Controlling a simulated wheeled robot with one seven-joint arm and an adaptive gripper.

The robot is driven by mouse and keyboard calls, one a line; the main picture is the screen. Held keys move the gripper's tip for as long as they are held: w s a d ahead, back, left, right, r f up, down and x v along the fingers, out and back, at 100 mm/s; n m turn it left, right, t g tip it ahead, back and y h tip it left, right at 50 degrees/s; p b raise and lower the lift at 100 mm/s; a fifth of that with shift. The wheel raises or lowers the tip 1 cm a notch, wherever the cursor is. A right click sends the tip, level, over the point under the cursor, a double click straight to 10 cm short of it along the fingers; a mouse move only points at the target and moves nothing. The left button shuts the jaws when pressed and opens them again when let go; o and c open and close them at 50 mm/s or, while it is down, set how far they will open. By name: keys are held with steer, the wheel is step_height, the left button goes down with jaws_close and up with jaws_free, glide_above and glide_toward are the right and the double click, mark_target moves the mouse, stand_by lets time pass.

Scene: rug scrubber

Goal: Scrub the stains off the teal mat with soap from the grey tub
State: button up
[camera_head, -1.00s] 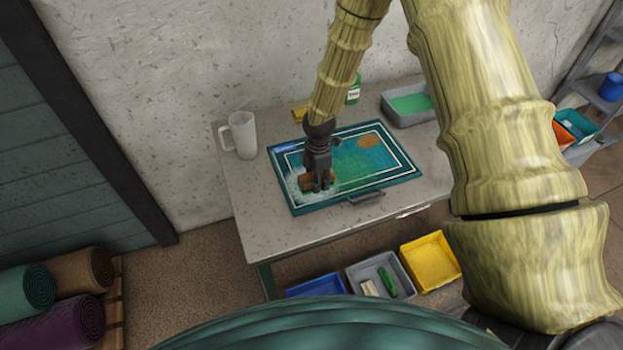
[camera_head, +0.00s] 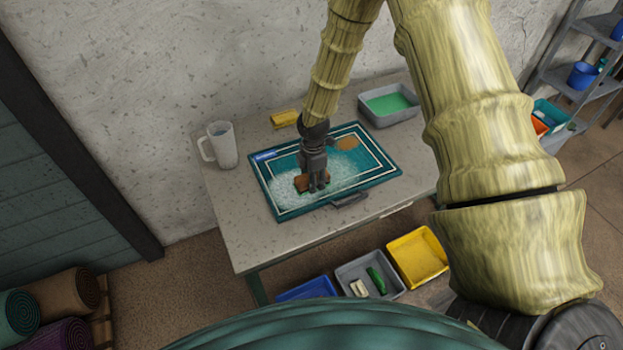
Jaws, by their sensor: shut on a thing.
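The teal mat (camera_head: 368,188) lies flat on the table, with a white border line and a blue label at its upper left. White foam (camera_head: 278,187) covers much of its left and middle part. A brown-orange stain (camera_head: 346,143) shows at its upper right. My gripper (camera_head: 318,187) points down over the mat's left-middle part. It is shut on a brown scrubber (camera_head: 302,184), mostly hidden by the fingers, which appears to touch the foamy mat. The grey tub (camera_head: 375,119) with green soap (camera_head: 388,103) stands at the table's back right.
A white jug (camera_head: 222,147) stands at the table's left, and a yellow sponge-like block (camera_head: 285,118) lies behind the mat. A dark-handled tool (camera_head: 350,200) lies at the mat's front edge. Blue, grey and yellow bins (camera_head: 417,258) sit below. The table's front left is clear.

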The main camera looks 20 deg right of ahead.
steer(key=shift+r+p, duration=1.5)
steer(key=shift+r, duration=0.8)
steer(key=shift+a+f, duration=0.1)
